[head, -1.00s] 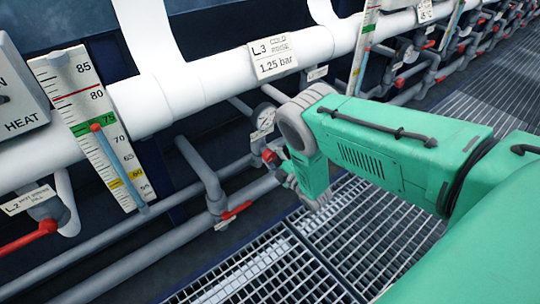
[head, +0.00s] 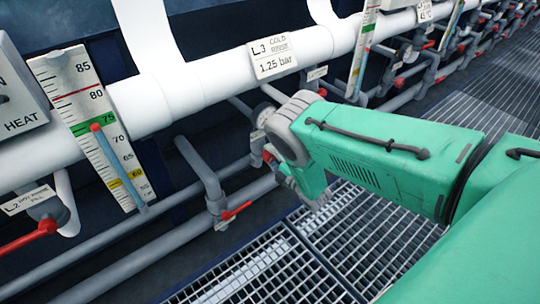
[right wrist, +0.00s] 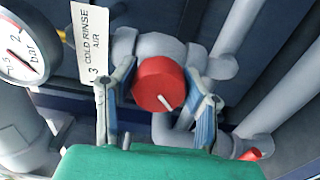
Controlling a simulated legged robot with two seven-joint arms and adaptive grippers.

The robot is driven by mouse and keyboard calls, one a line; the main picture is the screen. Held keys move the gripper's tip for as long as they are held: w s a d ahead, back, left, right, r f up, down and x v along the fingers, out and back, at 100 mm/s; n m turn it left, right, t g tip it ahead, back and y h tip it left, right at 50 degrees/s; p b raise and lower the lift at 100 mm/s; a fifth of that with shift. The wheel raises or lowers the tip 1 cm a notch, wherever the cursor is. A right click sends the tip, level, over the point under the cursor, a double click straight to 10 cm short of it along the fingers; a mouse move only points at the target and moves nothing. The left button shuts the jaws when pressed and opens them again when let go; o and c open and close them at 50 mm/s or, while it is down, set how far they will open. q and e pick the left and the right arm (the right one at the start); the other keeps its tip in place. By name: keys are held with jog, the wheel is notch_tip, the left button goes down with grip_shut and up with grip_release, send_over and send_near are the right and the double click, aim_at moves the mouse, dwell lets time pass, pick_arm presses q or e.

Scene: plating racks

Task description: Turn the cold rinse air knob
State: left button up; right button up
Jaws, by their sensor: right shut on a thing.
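The red cold rinse air knob (right wrist: 158,82) sits between the two fingers of my right gripper (right wrist: 162,76) in the right wrist view. The gripper is shut on it, with one blue-grey finger on each side. A white pointer line on the knob face points to the lower right. A white tag (right wrist: 92,45) reading "COLD RINSE AIR" hangs just left of the knob. In the head view a bit of red (head: 269,156) shows beside my green right arm, which hides most of the gripper. My left gripper is not in view.
A pressure gauge (right wrist: 22,48) stands left of the tag. Grey pipes (right wrist: 270,105) run at the right, with another red part (right wrist: 251,154) low there. A red-handled valve (head: 237,210) and the thermometer board (head: 100,130) stand left of the arm. Grating (head: 265,265) covers the floor.

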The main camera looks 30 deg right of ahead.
jog(key=shift+s+a+f, duration=0.1)
jog(key=shift+s+f, duration=0.15)
jog(key=shift+f, duration=0.15)
jog(key=o, duration=1.2)
jog(key=shift+c, duration=0.2)
jog(key=shift+w+r, duration=0.1)
jog(key=shift+r, duration=0.1)
jog(key=s+d, duration=0.1)
jog(key=s, duration=1.1)
